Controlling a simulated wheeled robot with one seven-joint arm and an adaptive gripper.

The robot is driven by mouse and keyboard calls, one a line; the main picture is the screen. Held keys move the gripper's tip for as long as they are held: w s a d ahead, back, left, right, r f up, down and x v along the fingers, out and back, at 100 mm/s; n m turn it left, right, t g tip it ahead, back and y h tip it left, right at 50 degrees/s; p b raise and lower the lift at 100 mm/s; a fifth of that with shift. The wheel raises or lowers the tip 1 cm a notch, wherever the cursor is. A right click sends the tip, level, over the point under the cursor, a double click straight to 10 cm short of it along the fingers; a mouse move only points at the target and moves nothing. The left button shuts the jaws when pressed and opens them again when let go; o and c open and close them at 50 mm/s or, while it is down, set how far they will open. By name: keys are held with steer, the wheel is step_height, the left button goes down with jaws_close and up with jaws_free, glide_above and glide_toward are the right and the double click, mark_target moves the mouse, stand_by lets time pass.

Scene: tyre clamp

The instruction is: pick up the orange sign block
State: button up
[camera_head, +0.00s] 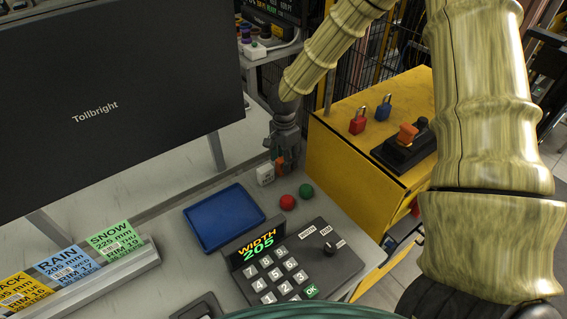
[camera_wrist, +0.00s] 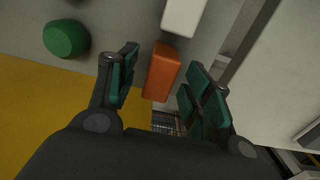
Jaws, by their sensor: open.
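The orange sign block (camera_wrist: 161,72) is a small upright-looking box in the wrist view, between the two dark, green-padded fingers of my gripper (camera_wrist: 163,66). In the head view my gripper (camera_head: 285,150) points down at the back edge of the grey bench. There the orange block (camera_head: 280,164) shows only in part, just below the fingers and partly hidden by them. My gripper is open and not closed on it.
A white block (camera_head: 265,174) stands close beside the orange one. Red (camera_head: 287,202) and green (camera_head: 306,191) buttons lie in front. A blue tray (camera_head: 224,218) and keypad (camera_head: 283,262) are nearer. A yellow cabinet (camera_head: 350,165) stands to the right, a black monitor (camera_head: 100,90) to the left.

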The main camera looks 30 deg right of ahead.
steer(key=shift+f+p, duration=0.35)
steer(key=shift+f, duration=0.95)
steer(key=shift+a, duration=0.1)
steer(key=shift+c, duration=0.2)
steer(key=c, duration=1.1)
